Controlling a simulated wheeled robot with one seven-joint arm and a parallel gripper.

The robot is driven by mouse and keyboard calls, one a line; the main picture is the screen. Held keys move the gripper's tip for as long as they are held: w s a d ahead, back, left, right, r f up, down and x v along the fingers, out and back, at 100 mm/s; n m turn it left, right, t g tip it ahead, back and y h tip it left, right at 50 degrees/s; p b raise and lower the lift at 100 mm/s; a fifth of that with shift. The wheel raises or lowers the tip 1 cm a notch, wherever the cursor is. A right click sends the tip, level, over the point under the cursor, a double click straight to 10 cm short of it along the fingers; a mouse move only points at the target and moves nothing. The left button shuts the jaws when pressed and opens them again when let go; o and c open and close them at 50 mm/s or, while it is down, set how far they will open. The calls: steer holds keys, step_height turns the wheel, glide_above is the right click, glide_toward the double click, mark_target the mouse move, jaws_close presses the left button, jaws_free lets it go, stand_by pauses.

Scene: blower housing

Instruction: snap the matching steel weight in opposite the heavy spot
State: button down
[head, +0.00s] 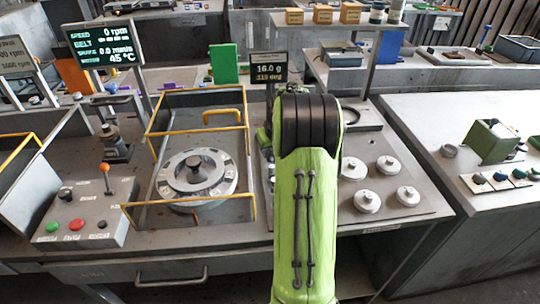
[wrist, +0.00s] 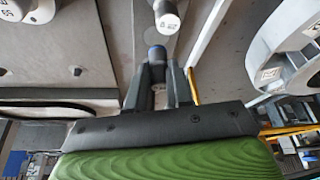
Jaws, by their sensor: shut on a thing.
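The steel wheel (head: 197,176) lies flat with a dark central knob inside a yellow-railed bay, left of my arm, in the head view. A pale ring part, likely this wheel, shows at the right of the wrist view (wrist: 290,50). Round steel weights stand on the panel right of my arm, one of them at the front (head: 367,201). My arm hides the gripper in the head view.
A small display (head: 268,70) reads 16.0 g and what looks like 210 deg. The larger screen (head: 103,45) reads speed 0 rpm. A control box (head: 85,212) with a lever and buttons stands at the left. Yellow rails (head: 150,135) edge the wheel's bay.

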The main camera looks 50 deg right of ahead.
step_height(320, 180, up, 10)
steer(key=p, duration=0.3)
steer(key=shift+f, duration=0.2)
step_height(320, 180, up, 3)
steer(key=p, duration=0.3)
